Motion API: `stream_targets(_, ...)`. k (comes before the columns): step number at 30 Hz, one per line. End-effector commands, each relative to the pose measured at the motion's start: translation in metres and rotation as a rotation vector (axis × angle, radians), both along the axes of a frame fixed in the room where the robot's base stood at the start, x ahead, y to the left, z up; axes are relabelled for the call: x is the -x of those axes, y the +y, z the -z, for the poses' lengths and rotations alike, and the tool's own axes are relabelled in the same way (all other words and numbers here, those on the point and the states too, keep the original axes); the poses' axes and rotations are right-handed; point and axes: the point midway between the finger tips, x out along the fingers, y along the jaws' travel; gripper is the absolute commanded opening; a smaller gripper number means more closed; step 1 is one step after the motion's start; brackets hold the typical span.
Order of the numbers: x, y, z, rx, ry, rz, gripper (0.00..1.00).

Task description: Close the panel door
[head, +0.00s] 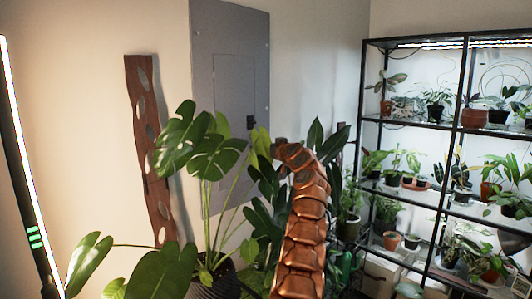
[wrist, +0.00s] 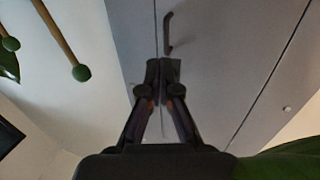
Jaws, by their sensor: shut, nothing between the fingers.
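The grey panel (head: 229,30) is mounted on the wall behind the plants. Its door (head: 232,85) looks flat against the frame; I cannot tell whether a small gap stays open. A dark handle (head: 250,122) sits at the door's right side. In the wrist view the handle (wrist: 168,33) lies just beyond my gripper (wrist: 163,68). My gripper's fingers are together and empty, pointing at the grey panel surface (wrist: 220,50). Contact with the panel cannot be made out. In the head view leaves and my copper arm hide the gripper and the panel's lower part.
A large potted monstera (head: 205,165) stands in front of the panel, its leaves close to my arm. A wooden plank (head: 150,150) leans on the wall at left. A black shelf (head: 405,127) full of plants stands at right. A lit pole (head: 22,165) is at far left.

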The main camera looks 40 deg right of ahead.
Motion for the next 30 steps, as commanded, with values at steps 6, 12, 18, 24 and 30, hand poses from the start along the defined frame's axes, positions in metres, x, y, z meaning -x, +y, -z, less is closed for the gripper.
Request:
stream_targets(6, 0.024, 0.001, 0.002, 0.002, -0.003, 0.002, 0.00)
stream_targets(12, 0.048, 0.000, 0.001, 0.002, -0.001, 0.004, 0.00)
stream_targets(18, 0.065, 0.000, 0.000, 0.000, 0.002, 0.003, 0.00)
stream_targets(24, 0.069, 0.001, -0.001, 0.000, 0.002, 0.002, 0.00)
stream_targets(30, 0.069, 0.002, -0.001, -0.013, 0.004, -0.003, 0.00)
